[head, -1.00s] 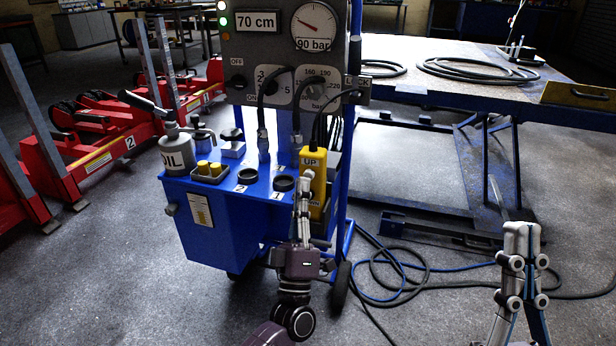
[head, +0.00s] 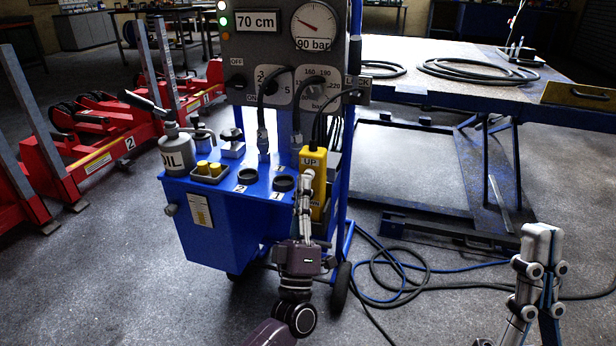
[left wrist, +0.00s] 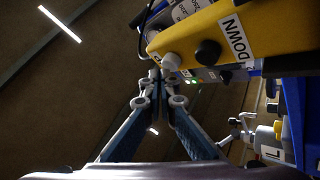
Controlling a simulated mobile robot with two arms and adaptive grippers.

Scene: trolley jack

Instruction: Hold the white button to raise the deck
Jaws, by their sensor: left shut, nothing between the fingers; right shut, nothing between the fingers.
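The yellow pendant (head: 320,172) hangs upright on the blue trolley, its UP label (head: 310,161) at the top. In the left wrist view the pendant (left wrist: 228,32) shows a black button (left wrist: 207,52) near its DOWN label, and the pale white button (left wrist: 171,61) further left. My left gripper (head: 307,176) is shut and empty, fingertips at the pendant's face just below UP. In the wrist view its tips (left wrist: 164,76) are right by the white button; touching is unclear. My right gripper (head: 542,231) is shut and empty. The deck (head: 440,55) stands raised on its frame.
The display (head: 257,20) reads 70 cm; the gauge (head: 314,26) is labelled 90 bar. An oil can (head: 177,152) and cups stand on the trolley (head: 225,225). Hoses (head: 400,280) lie on the floor at right. Red ramps (head: 100,155) stand at left.

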